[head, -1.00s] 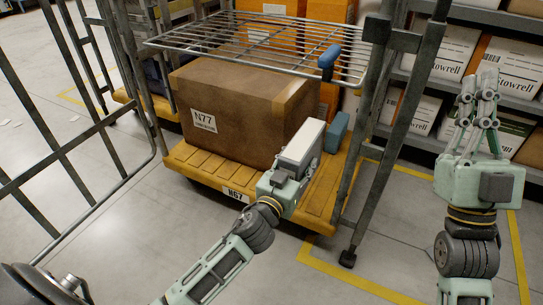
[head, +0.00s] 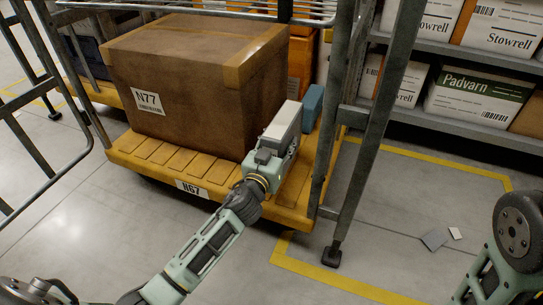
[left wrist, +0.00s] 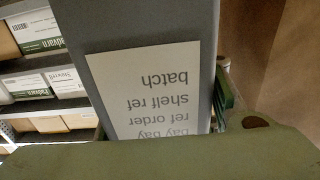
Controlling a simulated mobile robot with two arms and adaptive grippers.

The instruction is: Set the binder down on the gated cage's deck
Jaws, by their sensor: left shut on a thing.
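The binder (head: 285,120) is grey with a pale face, over the right part of the gated cage's yellow deck (head: 165,152). My left gripper (head: 268,155) is shut on it from the front. I cannot tell whether its underside touches the deck. In the left wrist view the binder (left wrist: 208,35) fills the middle, with a white printed label (left wrist: 150,90) upside down; green gripper parts (left wrist: 160,160) cross the lower edge. My right gripper is out of view; only part of that arm shows at the lower right.
A large brown carton (head: 195,95) marked N77 takes up most of the deck. A blue item (head: 312,105) stands just behind the binder. A cage post (head: 375,120) rises at right, and the gate frame (head: 75,85) stands at left. Loose grey pieces (head: 435,239) lie on the floor.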

